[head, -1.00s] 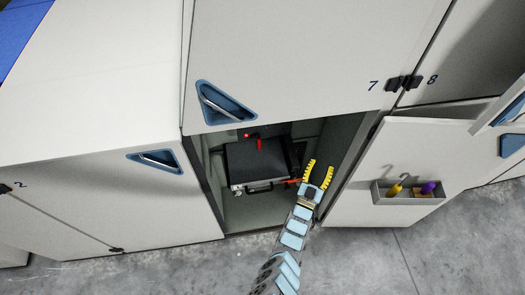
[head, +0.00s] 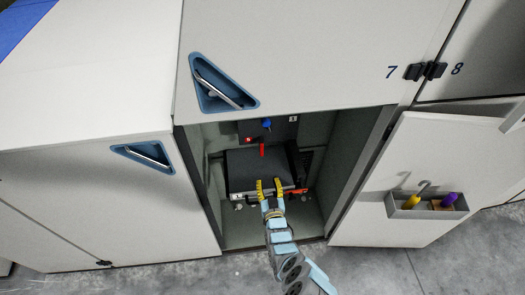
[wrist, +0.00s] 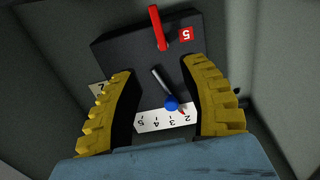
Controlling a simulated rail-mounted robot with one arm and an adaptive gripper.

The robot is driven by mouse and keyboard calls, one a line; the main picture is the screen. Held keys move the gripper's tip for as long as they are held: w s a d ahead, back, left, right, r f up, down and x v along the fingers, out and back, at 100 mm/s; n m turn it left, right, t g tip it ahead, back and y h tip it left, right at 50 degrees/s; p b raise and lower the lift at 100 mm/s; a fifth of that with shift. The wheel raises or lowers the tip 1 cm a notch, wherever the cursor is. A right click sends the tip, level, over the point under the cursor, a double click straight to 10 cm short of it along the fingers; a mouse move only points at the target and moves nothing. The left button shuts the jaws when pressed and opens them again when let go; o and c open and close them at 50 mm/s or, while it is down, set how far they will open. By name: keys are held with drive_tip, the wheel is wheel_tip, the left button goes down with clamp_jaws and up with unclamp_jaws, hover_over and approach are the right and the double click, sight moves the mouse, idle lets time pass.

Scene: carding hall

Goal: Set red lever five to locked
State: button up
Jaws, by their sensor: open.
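The red lever (head: 262,150) sticks out of a dark panel inside the open cabinet; it also shows at the top of the wrist view (wrist: 158,27). A red label with a 5 (wrist: 186,34) is beside it, upside down in the wrist view. My gripper (head: 269,186) is open and empty, in front of the black box below the lever in the head view. In the wrist view its two yellow fingers (wrist: 158,68) are spread, with the lever beyond their tips and apart from them. No locked mark is readable.
A blue-knobbed lever (wrist: 171,103) with a white number scale (wrist: 165,118) is on the same panel, near the red lever. Cabinet walls stand close on both sides; the open door (head: 390,210) is right.

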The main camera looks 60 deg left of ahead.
sight(262, 150)
drive_tip(key=b+x, duration=0.6)
drive_tip(key=x, duration=0.6)
drive_tip(key=shift+f+b, duration=0.2)
drive_tip(key=shift+b, duration=0.2)
drive_tip(key=b+x, duration=0.3)
drive_tip(key=x, duration=0.1)
drive_tip(key=shift+w+a+r+b, duration=0.15)
drive_tip(key=shift+a+b, duration=0.2)
clamp_jaws()
drive_tip(key=shift+d, duration=0.1)
